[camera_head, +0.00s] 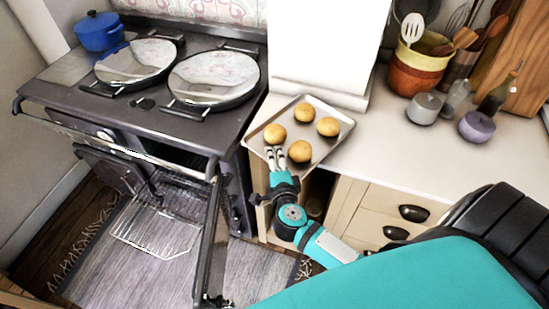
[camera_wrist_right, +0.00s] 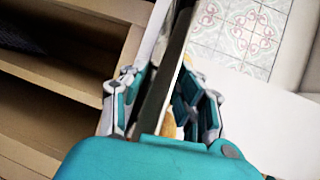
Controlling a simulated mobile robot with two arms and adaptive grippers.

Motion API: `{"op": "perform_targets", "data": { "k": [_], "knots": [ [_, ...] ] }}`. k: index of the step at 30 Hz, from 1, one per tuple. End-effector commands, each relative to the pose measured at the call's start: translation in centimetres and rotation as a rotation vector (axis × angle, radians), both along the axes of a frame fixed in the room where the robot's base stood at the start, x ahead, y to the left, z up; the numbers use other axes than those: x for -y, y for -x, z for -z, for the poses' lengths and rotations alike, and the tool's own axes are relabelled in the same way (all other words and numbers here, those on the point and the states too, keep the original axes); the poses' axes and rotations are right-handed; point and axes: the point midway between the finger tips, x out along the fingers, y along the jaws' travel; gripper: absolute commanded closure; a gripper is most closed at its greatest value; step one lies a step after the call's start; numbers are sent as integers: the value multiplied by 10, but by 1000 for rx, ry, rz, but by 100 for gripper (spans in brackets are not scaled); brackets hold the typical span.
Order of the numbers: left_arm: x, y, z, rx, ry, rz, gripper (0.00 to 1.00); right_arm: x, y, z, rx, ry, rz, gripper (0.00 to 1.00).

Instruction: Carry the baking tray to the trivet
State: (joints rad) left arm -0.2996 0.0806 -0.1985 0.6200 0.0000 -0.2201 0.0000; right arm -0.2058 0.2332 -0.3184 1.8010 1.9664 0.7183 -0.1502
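The baking tray (camera_head: 328,150) is a shallow metal tray with several round golden buns (camera_head: 300,151) on it. It is at the left end of the counter beside the stove, with its near side reaching over the counter's front edge. My right gripper (camera_head: 275,158) is at the tray's near edge. In the right wrist view the fingers of this gripper (camera_wrist_right: 162,100) lie on both sides of the tray's rim (camera_wrist_right: 172,65), closed on it. I cannot make out a trivet in either view. My left gripper is not in view.
The dark stove (camera_head: 190,140) has two round lids and a blue pot (camera_head: 99,31). Its oven door (camera_head: 212,235) is open, with a wire rack (camera_head: 158,232) below. Bowls (camera_head: 415,75), small jars (camera_head: 425,107) and a bottle stand at the counter's back right. The counter's middle (camera_head: 390,145) is clear.

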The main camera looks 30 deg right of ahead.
Motion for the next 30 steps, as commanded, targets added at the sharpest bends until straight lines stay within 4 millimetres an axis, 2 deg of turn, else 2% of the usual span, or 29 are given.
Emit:
{"op": "perform_targets", "data": {
  "k": [4,7,21,25,30],
  "knots": [
    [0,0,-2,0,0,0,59,0,0,-4,1,0,0,71],
    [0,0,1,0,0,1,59,-4,10,-3,-2,0,-1,71],
    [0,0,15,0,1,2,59,-35,95,-20,-2,-2,0,71],
    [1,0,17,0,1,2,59,-39,107,-23,-1,0,0,71],
    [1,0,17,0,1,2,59,-41,111,-26,1,0,0,71]
  ]
}}
